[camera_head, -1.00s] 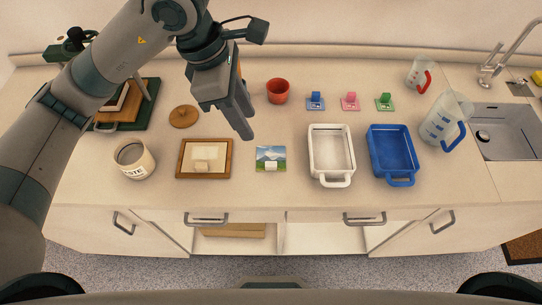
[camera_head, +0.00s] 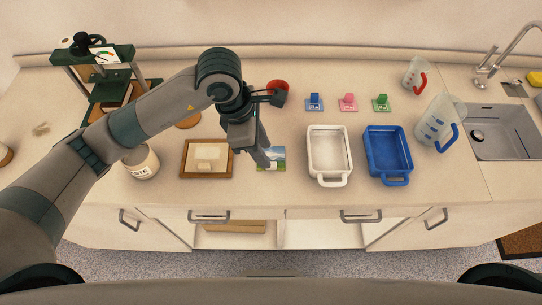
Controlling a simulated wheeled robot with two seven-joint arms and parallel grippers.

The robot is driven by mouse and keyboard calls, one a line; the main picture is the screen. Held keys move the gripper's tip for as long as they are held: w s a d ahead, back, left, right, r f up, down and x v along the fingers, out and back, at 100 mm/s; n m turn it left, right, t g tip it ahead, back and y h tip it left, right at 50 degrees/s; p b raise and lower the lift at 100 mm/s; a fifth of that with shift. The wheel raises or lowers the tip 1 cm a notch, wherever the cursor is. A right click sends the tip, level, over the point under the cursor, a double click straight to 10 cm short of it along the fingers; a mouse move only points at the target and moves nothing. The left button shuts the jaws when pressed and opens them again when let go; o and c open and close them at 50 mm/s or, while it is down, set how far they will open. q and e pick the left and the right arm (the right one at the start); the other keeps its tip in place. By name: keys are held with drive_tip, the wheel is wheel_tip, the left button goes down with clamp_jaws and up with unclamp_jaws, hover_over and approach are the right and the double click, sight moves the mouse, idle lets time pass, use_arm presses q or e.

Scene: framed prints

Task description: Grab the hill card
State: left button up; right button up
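The hill card (camera_head: 276,154), a small picture with blue sky and green ground, lies flat on the counter between the wooden frame (camera_head: 183,159) and the white tray. My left gripper (camera_head: 262,157) points down over its left part and hides that part, including most of the pale block that sits on it. I cannot tell whether the fingers touch the card or how far apart they are. The wooden frame holds a beige sheet with a small pale block on it. My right gripper is not in view.
A white tray (camera_head: 348,152) and a blue tray (camera_head: 407,153) stand to the right, with measuring jugs (camera_head: 436,125) beyond. Small blue, pink and green pieces (camera_head: 348,102) stand behind them. A red pot (camera_head: 278,87) is behind my gripper. A labelled cup (camera_head: 141,163) stands at left.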

sight(271, 156)
use_arm(q)
drive_tip(key=shift+d+f, duration=0.1)
drive_tip(key=shift+f, duration=0.3)
drive_tip(key=shift+d+f+p, duration=0.15)
drive_tip(key=shift+f+p, duration=0.35)
drive_tip(key=shift+p, duration=0.05)
drive_tip(key=p+x, duration=0.1)
drive_tip(key=x, duration=0.2)
drive_tip(key=shift+w+p, duration=0.15)
drive_tip(key=shift+p, duration=0.15)
drive_tip(key=shift+f, duration=0.6)
clamp_jaws()
